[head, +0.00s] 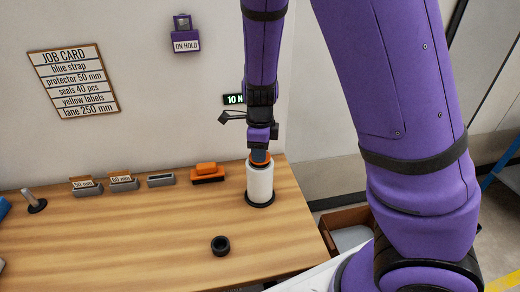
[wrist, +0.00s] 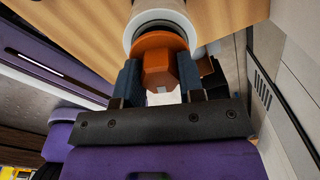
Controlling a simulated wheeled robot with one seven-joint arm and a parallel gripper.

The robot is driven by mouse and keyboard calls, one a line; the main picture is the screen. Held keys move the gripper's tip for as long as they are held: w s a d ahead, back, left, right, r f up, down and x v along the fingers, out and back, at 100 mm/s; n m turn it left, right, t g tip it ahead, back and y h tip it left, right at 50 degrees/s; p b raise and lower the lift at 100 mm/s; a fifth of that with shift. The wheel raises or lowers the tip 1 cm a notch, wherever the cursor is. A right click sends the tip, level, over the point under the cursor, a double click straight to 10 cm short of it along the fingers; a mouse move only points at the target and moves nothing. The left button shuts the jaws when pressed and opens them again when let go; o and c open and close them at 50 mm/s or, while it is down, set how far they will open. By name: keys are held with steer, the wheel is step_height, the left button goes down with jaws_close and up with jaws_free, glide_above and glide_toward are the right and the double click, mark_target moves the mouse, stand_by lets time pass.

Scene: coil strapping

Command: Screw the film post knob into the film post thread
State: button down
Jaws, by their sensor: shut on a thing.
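The film post knob is orange, with a round flange and a faceted grip; it shows at the top of the film roll in the head view (head: 261,164) and large in the wrist view (wrist: 157,62). My gripper (head: 260,154) comes down from above and is shut on the knob's grip, with one dark blue finger on each side in the wrist view (wrist: 161,76). The white film roll (head: 260,185) stands upright on a black round base (head: 260,200). The knob's flange is at the roll's top opening. The film post thread is hidden under the knob and inside the roll.
The wooden table (head: 150,245) has a black ring (head: 220,245) near its front. An orange and black tool (head: 207,173), small grey holders (head: 161,180) and a peg on a black base (head: 35,200) stand along the back. A brown box (head: 345,222) is right of the table.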

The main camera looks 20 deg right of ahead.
steer(key=m, duration=0.4)
steer(key=shift+m, duration=0.3)
steer(key=shift+m, duration=0.8)
steer(key=c, duration=0.6)
jaws_free()
steer(key=shift+c, duration=0.2)
steer(key=shift+r, duration=0.15)
steer(key=shift+r, duration=1.65)
